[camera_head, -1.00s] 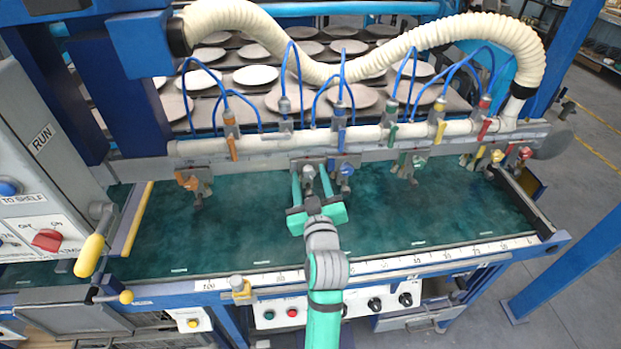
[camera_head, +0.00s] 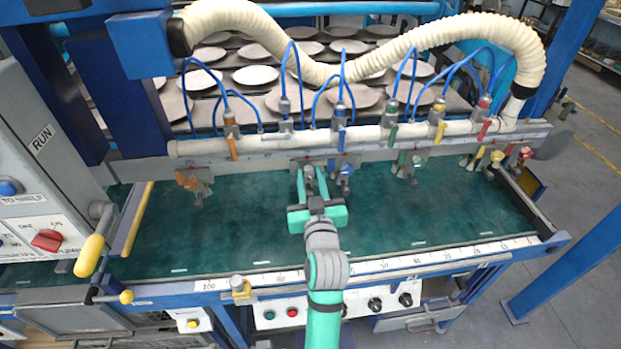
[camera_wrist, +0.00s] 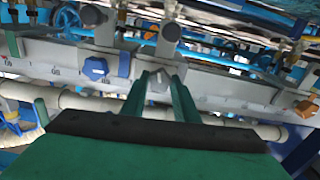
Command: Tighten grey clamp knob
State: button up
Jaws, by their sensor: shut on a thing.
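The grey clamp knob (camera_wrist: 158,85) is on the grey rail, between the tips of my gripper (camera_wrist: 160,80) in the wrist view. The green fingers are shut on it from both sides, and they hide most of it. In the head view my gripper (camera_head: 310,172) reaches up to the rail, just left of the blue clamp (camera_head: 345,170). The grey clamp is mostly hidden behind the fingers there.
The blue knob (camera_wrist: 95,68) is close beside my fingers in the wrist view. An orange clamp (camera_head: 195,182) is to the left, a green clamp (camera_head: 408,165) to the right. Hoses and valves hang above the rail (camera_head: 250,144). The green belt (camera_head: 240,225) below is clear.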

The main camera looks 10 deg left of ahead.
jog(key=m, duration=0.5)
jog(key=shift+m, duration=0.3)
jog(key=m, duration=0.5)
jog(key=shift+f, duration=0.1)
jog(key=m, duration=0.5)
jog(key=shift+m, duration=2.9)
jog(key=o, duration=1.1)
jog(key=shift+c, duration=0.2)
jog(key=v, duration=1.1)
